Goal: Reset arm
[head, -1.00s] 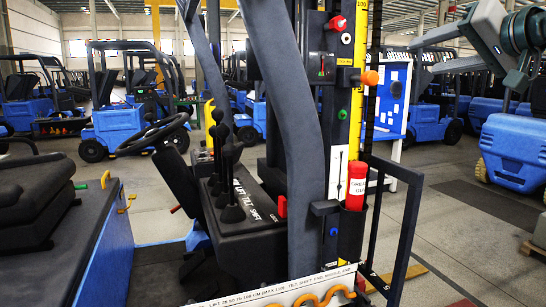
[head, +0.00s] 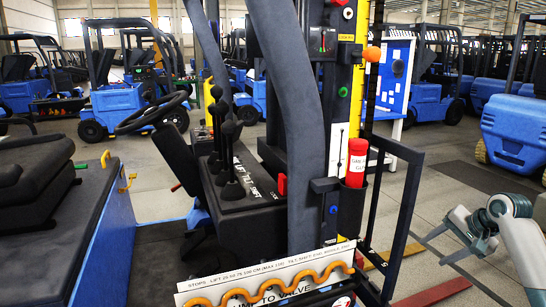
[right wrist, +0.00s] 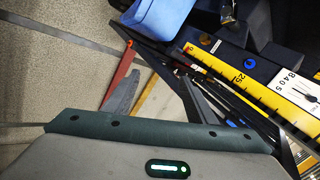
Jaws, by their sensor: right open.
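My right arm (head: 515,225) is at the lower right of the head view, white-grey with a teal joint, reaching down. Its right gripper (head: 464,234) is open and empty in free air, to the right of the forklift's dark frame and touching nothing that I can see. In the right wrist view the grey gripper housing with a dark green edge (right wrist: 150,130) fills the bottom, and the yellow scale (right wrist: 240,80) of the mast lies beyond it at the right. My left gripper is not in view.
The forklift's mast with its yellow scale (head: 350,100) stands at the centre. A red cylinder (head: 356,160) sits in a black holder. Black levers (head: 228,150) and a white sign (head: 260,284) are nearby. A blue forklift (head: 510,130) stands behind my right arm.

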